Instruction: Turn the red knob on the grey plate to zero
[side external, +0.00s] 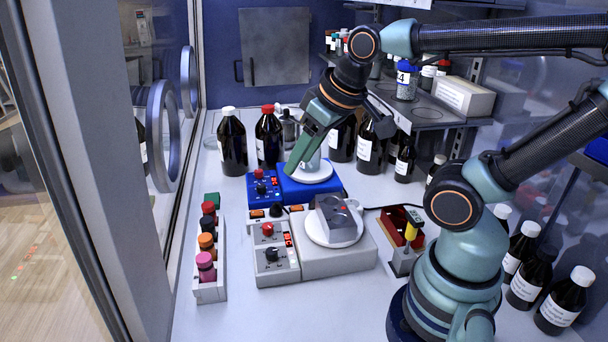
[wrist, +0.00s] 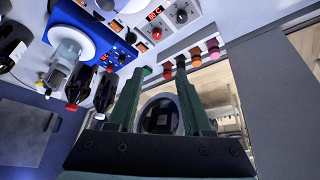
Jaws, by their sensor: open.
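The grey plate (side external: 338,262) stands in the middle of the bench, with a round white top. Its front panel carries the red knob (side external: 267,230), a black knob (side external: 271,253) below it and a small red display. My gripper (side external: 297,160) has green fingers and is behind and above the grey plate, in front of or over the blue plate, apart from the red knob. In the wrist view my gripper (wrist: 163,72) is open and empty.
A blue plate (side external: 318,191) with its own red knob (side external: 261,188) stands behind the grey one. A white rack (side external: 209,291) of coloured-cap vials is at left. A grey block (side external: 337,218) sits on the grey plate's top. Dark bottles (side external: 232,145) stand behind.

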